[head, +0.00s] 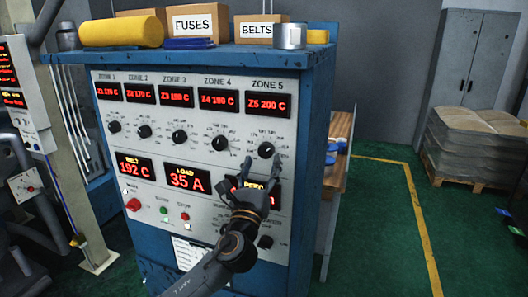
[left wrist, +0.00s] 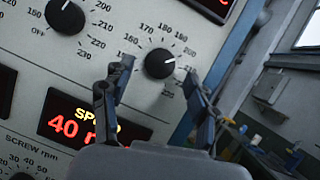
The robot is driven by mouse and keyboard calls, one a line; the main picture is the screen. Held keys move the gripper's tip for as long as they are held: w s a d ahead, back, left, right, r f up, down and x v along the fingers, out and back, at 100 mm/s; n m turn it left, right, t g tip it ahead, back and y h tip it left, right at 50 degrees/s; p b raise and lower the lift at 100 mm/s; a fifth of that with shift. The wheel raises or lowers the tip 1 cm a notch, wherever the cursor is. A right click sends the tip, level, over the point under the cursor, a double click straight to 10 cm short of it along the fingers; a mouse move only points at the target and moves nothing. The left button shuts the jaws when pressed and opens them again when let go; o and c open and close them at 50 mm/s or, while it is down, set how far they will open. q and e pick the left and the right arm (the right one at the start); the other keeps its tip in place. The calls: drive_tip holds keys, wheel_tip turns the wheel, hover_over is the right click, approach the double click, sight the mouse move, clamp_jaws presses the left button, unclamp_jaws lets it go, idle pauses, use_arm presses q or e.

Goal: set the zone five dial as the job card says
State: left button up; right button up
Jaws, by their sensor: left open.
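The zone five dial (head: 265,150) is a round black knob below the red ZONE 5 display (head: 268,105), which reads 200 C. A white paper (head: 190,252) hangs low on the panel, too small to read. My right gripper is not in view.
The zone 4 dial (head: 219,143) is close on the left. My left gripper partly covers the speed display (left wrist: 82,120), which shows 40. Boxes (head: 260,30) stand on the blue cabinet (head: 318,90). Green floor lies clear at the right, before a loaded pallet (head: 470,145).

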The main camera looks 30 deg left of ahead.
sight(266, 151)
use_arm(q)
drive_tip(key=shift+x, duration=1.35)
drive_tip(key=c, duration=1.2)
drive_tip(key=shift+n+y+p, duration=0.3)
drive_tip(key=shift+n+y, duration=0.1)
drive_tip(key=shift+n, duration=0.1)
drive_tip(key=n+g, duration=0.1)
drive_tip(key=n, duration=0.1)
drive_tip(key=shift+d+r+n+y, duration=0.1)
drive_tip(key=shift+d+n+y, duration=0.05)
drive_tip(key=shift+n+y, duration=0.2)
drive_tip(key=shift+r+n+g+y+p, duration=0.1)
drive_tip(key=shift+n+g+y+p, duration=0.3)
drive_tip(key=shift+n, duration=0.65)
drive_tip(key=shift+n+g+y+p, duration=0.3)
drive_tip(key=shift+n+g+y, duration=0.1)
drive_tip(key=shift+n, duration=0.9)
